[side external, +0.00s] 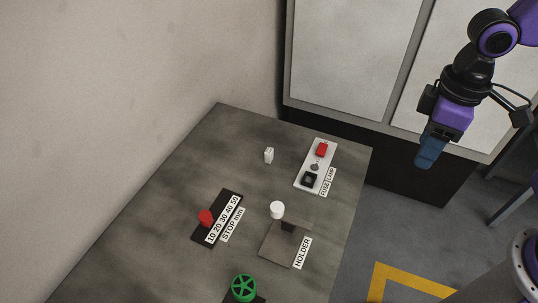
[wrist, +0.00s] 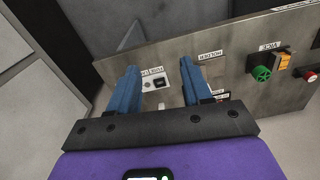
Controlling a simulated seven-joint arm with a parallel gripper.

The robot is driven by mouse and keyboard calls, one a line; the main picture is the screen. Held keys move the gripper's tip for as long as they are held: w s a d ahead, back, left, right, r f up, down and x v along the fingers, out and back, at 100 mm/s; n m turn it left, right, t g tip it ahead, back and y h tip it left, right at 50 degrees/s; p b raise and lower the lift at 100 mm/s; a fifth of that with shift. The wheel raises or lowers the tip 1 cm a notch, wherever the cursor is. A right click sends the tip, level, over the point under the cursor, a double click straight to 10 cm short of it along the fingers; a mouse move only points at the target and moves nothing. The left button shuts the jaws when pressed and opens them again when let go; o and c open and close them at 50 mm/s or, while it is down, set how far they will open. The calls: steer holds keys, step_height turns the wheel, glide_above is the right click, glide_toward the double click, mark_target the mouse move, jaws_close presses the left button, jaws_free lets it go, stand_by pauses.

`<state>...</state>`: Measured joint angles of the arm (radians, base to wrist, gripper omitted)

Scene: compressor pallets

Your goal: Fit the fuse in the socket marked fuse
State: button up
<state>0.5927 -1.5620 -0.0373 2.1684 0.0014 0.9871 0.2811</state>
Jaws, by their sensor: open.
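A small white upright block (side external: 269,155), which looks like the fuse, stands on the table left of a white panel (side external: 302,187). The panel carries a square black socket (side external: 310,180) near a label that reads FUSE. My gripper (side external: 426,160) hangs in the air off the table's right side, well away from the block and panel. In the wrist view its blue fingers (wrist: 160,86) are apart with nothing between them.
The panel also has a red part (side external: 322,149) and a small grey round part. A HOLDER plate (side external: 278,252) with a dark upright part, a white cylinder (side external: 277,210), a red knob (side external: 206,217) and a green wheel (side external: 244,288) stand nearer. The table's left part is clear.

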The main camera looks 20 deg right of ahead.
steer(key=w+a+f+m, duration=0.1)
steer(key=w+a+m, duration=0.4)
steer(key=w, duration=0.4)
steer(key=w+a+m, duration=0.3)
steer(key=w+a, duration=0.5)
steer(key=m, duration=0.9)
glide_above(270, 149)
step_height(270, 149, down, 7)
steer(key=f, duration=1.1)
steer(key=shift+w+d+f, duration=0.2)
steer(key=shift+d+f, duration=0.05)
steer(key=shift+s+a+f, duration=0.1)
steer(key=shift+a+f, duration=0.1)
steer(key=shift+f, duration=1.2)
steer(key=shift+s+a+f, duration=0.1)
steer(key=shift+a+f, duration=0.05)
steer(key=shift+f, duration=1.2)
jaws_close()
